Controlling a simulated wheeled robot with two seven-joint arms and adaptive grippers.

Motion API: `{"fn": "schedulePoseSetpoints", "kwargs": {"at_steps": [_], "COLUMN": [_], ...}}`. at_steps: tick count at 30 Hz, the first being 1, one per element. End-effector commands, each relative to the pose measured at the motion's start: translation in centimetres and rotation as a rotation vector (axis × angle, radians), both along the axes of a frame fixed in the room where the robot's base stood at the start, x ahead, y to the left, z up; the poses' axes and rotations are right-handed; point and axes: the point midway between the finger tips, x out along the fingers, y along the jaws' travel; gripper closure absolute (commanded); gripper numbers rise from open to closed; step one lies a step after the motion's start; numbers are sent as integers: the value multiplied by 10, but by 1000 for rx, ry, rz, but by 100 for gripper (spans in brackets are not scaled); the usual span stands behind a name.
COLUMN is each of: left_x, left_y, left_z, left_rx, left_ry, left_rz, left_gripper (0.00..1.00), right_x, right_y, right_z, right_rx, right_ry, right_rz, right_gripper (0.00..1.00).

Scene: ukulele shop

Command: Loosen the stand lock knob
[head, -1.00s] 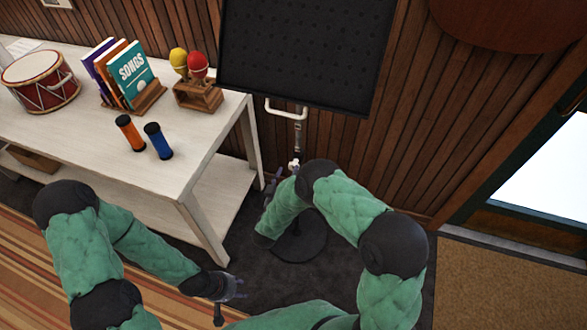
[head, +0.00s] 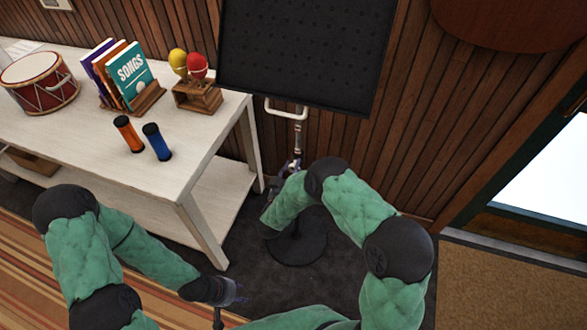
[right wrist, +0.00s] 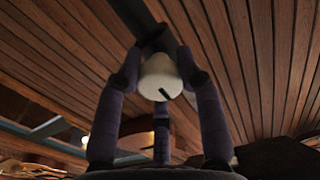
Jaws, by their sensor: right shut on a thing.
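The black music stand (head: 305,50) stands against the wooden wall, with a thin metal post (head: 298,135) and a round dark base (head: 297,248). My right gripper (head: 289,168) is at the post below the desk. In the right wrist view its purple-grey fingers (right wrist: 158,85) are shut around the white lock knob (right wrist: 160,76), which has a dark mark on its face. The knob is mostly hidden in the head view. My left gripper (head: 236,292) hangs low at the front, away from the stand; its fingers are too small to read.
A white table (head: 150,180) stands left of the stand, holding a drum (head: 40,84), books (head: 128,78), maracas (head: 190,66) and two shakers (head: 142,140). A door (head: 545,170) is at the right. The dark floor around the stand base is mostly clear.

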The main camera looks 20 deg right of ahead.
Motion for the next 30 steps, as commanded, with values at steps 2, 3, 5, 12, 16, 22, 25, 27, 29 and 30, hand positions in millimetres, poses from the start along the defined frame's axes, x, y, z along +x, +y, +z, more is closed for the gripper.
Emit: {"fn": "schedulePoseSetpoints", "kwargs": {"at_steps": [2,3,5,12,16,22,25,27,29,30], "left_x": [0,0,0,0,0,0,0,0,0,0], "left_y": [0,0,0,0,0,0,0,0,0,0], "left_z": [0,0,1,6,10,18,21,24,26,27], "left_rx": [0,0,0,0,0,0,0,0,0,0], "left_ry": [0,0,0,0,0,0,0,0,0,0], "left_rz": [0,0,0,0,0,0,0,0,0,0], "left_gripper": [60,60,60,60,60,60,60,60,60,60], "right_x": [0,0,0,0,0,0,0,0,0,0], "right_y": [0,0,0,0,0,0,0,0,0,0], "right_z": [0,0,0,0,1,1,1,0,1,1], "right_rx": [-1,-4,-9,-88,-165,-317,-397,-453,-500,-531], "right_ry": [2,4,8,62,114,217,270,307,339,360], "right_rz": [0,0,0,0,-1,0,0,0,0,0], "right_gripper": [95,95,95,95,95,95,95,95,95,95]}}
